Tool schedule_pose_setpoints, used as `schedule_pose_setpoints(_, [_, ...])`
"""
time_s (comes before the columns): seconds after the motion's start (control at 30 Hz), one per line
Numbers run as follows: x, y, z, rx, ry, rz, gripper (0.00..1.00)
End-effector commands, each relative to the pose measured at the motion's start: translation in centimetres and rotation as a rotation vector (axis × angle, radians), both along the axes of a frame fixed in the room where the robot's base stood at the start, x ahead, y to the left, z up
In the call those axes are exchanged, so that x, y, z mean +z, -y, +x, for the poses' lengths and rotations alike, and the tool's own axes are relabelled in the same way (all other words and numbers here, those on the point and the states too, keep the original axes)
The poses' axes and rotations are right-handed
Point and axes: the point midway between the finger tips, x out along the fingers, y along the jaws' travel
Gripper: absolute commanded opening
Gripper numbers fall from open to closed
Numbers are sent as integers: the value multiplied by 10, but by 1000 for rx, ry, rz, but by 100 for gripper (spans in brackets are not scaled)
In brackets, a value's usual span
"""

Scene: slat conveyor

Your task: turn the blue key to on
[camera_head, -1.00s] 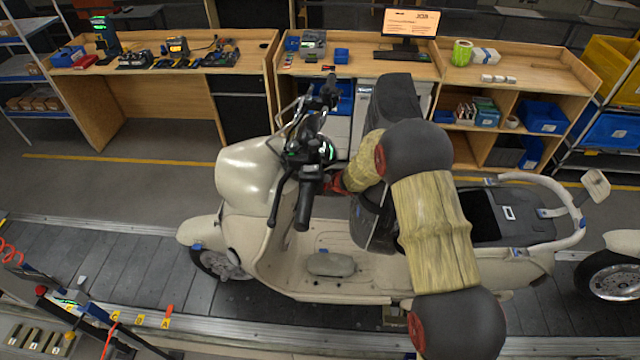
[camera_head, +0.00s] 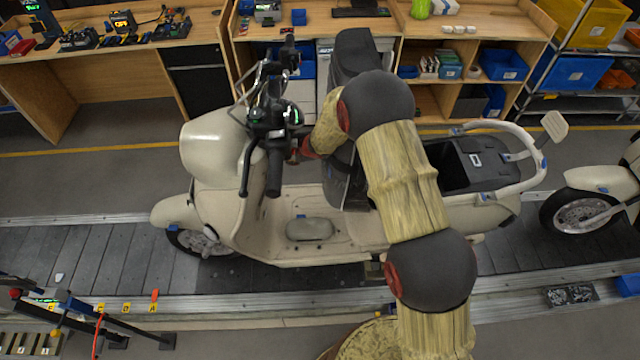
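A cream scooter (camera_head: 215,150) stands upright on the slat conveyor (camera_head: 110,255), its front toward the left. Its black handlebar (camera_head: 275,165) has a grip pointing toward me. My arm reaches over the scooter from the lower right. Its end, with my gripper, is at the right of the handlebar and behind the steering column. The fingers are hidden there by the handlebar and dark parts, so I cannot see whether they are open or shut. The blue key does not show; the area around the ignition is hidden or too small to make out.
A second scooter (camera_head: 585,210) stands behind on the conveyor at the right. Wooden benches (camera_head: 100,65) with tools line the back. A tool stand (camera_head: 60,315) is at the lower left. The scooter's flat footboard (camera_head: 350,235) is open, with a grey pad (camera_head: 310,229) on it.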

Motion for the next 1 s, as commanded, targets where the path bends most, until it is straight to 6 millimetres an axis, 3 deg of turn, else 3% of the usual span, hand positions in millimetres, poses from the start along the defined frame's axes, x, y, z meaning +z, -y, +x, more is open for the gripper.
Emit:
schedule_pose_setpoints(0.03, [26, -4, 17, -11, 44, 25, 52])
schedule_pose_setpoints(1.0, [5, -1, 8, 26, 312, 1, 52])
